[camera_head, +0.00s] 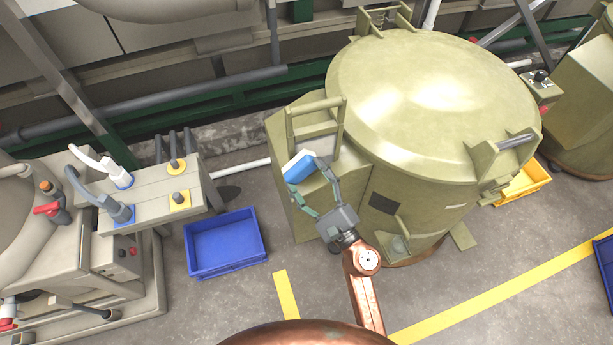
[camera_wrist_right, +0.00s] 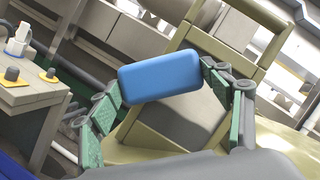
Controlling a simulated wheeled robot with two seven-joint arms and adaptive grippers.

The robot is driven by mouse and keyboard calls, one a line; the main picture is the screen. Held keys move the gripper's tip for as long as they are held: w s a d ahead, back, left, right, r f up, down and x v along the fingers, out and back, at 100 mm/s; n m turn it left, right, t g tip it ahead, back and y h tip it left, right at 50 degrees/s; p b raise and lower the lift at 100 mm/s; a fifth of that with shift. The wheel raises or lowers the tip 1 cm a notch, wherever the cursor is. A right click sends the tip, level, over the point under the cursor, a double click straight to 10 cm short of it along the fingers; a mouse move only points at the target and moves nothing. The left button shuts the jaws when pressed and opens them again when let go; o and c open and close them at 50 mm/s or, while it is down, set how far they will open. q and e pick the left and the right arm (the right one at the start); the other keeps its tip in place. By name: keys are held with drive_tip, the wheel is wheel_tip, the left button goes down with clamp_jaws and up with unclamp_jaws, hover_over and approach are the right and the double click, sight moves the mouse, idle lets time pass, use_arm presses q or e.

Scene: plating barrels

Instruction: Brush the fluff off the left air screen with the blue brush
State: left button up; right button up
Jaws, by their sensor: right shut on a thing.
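My right gripper (camera_head: 307,183) is shut on the blue brush (camera_head: 298,165), beside the box on the left side of the big olive barrel. In the right wrist view the blue brush (camera_wrist_right: 160,77) sits between the green-padded fingers of the gripper (camera_wrist_right: 158,92). Only its smooth blue body shows; bristles are hidden. Behind it, a grey sloped panel (camera_head: 313,143) lies under an olive handle frame on the box; it may be the left air screen. The panel also shows in the wrist view (camera_wrist_right: 185,118), partly covered by the brush. I cannot make out fluff or contact. My left gripper is not in view.
The olive barrel (camera_head: 425,100) with its domed lid stands right of the box. A blue crate (camera_head: 226,268) is on the floor at left, near a grey control stand (camera_head: 150,205). A yellow crate (camera_head: 537,172) is behind right. Floor in front is mostly clear.

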drive_tip(key=shift+w+a, duration=0.25)
drive_tip(key=shift+w, duration=0.5)
drive_tip(key=shift+d, duration=0.15)
